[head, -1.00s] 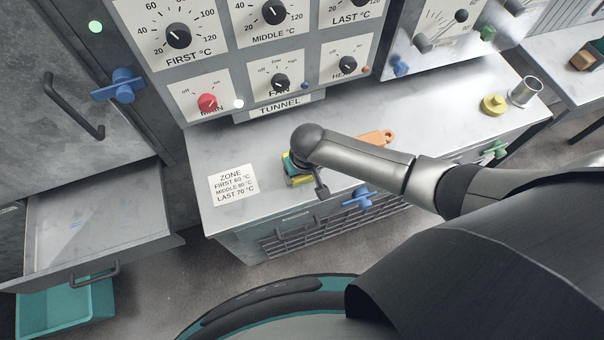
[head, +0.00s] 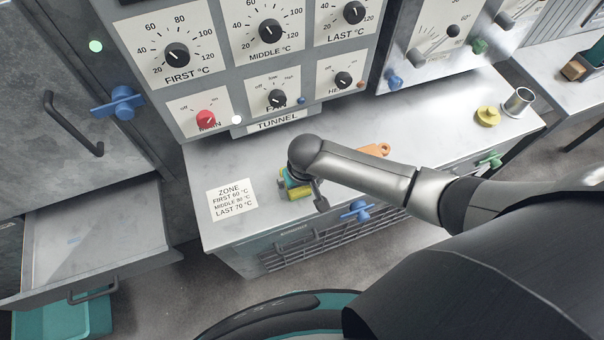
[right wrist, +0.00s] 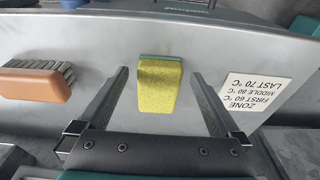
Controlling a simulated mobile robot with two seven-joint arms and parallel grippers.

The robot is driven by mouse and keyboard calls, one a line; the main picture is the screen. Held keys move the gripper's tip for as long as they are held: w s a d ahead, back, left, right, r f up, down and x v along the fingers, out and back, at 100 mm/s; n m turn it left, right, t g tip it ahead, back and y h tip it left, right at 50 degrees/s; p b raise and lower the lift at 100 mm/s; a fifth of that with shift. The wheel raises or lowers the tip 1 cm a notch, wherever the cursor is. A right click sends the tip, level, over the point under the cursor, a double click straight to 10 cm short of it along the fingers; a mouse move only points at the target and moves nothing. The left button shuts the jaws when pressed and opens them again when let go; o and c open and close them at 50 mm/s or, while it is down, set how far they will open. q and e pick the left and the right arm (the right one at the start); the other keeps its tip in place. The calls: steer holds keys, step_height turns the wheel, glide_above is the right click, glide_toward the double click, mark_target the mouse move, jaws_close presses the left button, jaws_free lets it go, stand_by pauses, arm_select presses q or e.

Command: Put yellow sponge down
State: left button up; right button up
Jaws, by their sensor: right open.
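The yellow sponge (right wrist: 159,88) with a green layer lies on the grey counter top (head: 400,130). In the right wrist view it sits between the two spread fingers of my right gripper (right wrist: 160,92), with a gap on each side. In the head view the sponge (head: 297,192) shows partly below my right wrist, close to the counter's front edge, and the wrist hides the rest of it. My right gripper (head: 300,186) is open at the sponge. My left gripper is not in view.
An orange brush (right wrist: 38,82) lies on the counter beside the gripper. A white zone label (head: 231,198) is left of the sponge. A yellow knob-like part (head: 487,116) and a metal cup (head: 519,101) stand at the right end. The TUNNEL control panel (head: 270,75) rises behind.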

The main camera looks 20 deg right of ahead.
step_height(320, 180, up, 10)
steer(key=s+p, duration=0.1)
steer(key=p, duration=0.1)
steer(key=shift+s, duration=0.35)
